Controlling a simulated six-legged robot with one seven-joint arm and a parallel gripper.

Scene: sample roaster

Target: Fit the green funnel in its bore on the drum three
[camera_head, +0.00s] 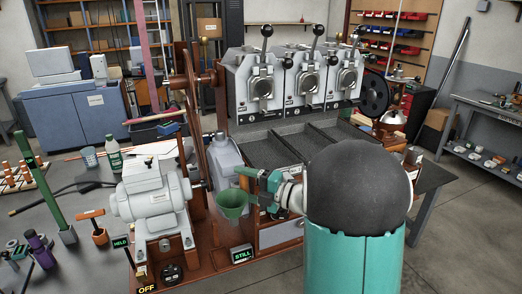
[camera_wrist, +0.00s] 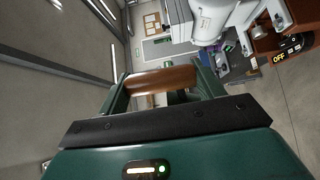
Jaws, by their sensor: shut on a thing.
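The green funnel (camera_head: 232,203) is at the tip of my gripper (camera_head: 256,187), in the air in front of the roaster and right of the grey motor. Its wide mouth faces up. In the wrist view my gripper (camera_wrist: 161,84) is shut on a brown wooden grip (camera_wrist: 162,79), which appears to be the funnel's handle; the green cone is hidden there. Three grey drum units (camera_head: 262,86), (camera_head: 303,80) and (camera_head: 345,78) stand in a row behind, above and right of the funnel. No numbers on them are readable, and I cannot make out a bore.
The grey motor (camera_head: 150,198) stands close left of the funnel. Dark cooling trays (camera_head: 307,143) lie below the drums. A black handwheel (camera_head: 373,95) is at the right end. A sign reading STILL (camera_head: 241,254) stands at the front edge. Tools crowd the left bench.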

